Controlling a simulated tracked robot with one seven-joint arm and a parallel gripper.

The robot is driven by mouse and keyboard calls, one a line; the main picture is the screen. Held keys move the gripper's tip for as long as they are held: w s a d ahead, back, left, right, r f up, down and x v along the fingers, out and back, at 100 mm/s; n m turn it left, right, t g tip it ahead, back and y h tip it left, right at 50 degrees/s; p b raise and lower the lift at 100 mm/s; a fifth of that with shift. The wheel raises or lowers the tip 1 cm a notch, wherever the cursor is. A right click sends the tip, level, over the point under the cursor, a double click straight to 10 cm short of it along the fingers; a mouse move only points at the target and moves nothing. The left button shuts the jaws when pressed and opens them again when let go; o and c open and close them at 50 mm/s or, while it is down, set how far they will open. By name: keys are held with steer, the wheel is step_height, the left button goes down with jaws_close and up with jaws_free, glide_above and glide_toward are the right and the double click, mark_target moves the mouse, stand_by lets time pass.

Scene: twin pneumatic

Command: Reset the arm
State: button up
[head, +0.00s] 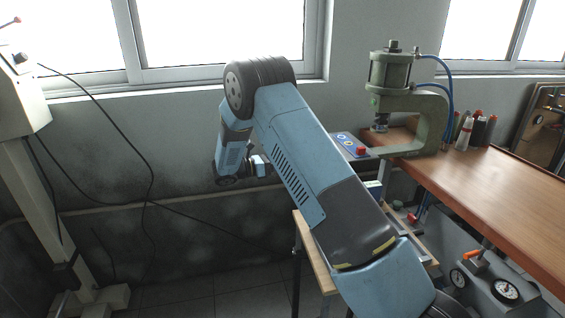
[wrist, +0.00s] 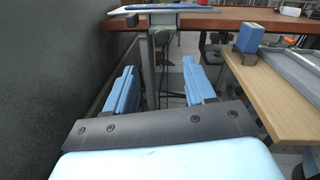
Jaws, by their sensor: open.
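My blue and black arm reaches up from the lower right in the head view and folds over at a raised elbow. My gripper (wrist: 161,78) shows in the wrist view with its two blue fingers apart and nothing between them. In the head view my gripper (head: 259,166) is small, left of the upper arm and in front of the grey wall, clear of the benches. Its fingers are partly hidden there by the wrist.
A green C-frame pneumatic press (head: 432,118) stands on the wooden bench (head: 500,185) at right. A control box with a red button (head: 361,151) is beside it. A small wooden table (wrist: 262,92) is right of my gripper. Cables hang at left.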

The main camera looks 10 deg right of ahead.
steer(key=s+d+r+m+g+y, duration=0.2)
steer(key=s+d+r+m+y, duration=0.25)
steer(key=s+r, duration=0.5)
steer(key=s+d+r+m+g+y, duration=0.2)
steer(key=s+d+r+m+y, duration=0.3)
steer(key=s+r, duration=0.4)
steer(key=s+r+m+t+y, duration=0.1)
steer(key=s+m, duration=0.3)
steer(key=s, duration=0.4)
steer(key=s+a+r+m+t+y, duration=0.1)
steer(key=s+r+m+t+y, duration=0.1)
steer(key=s, duration=0.7)
steer(key=s+a+r+m+t+y, duration=0.1)
steer(key=s+m+t+y, duration=0.3)
steer(key=s, duration=0.4)
steer(key=shift+s+r+m+y, duration=0.15)
steer(key=shift+r+m+y, duration=0.15)
steer(key=shift+m+y, duration=0.5)
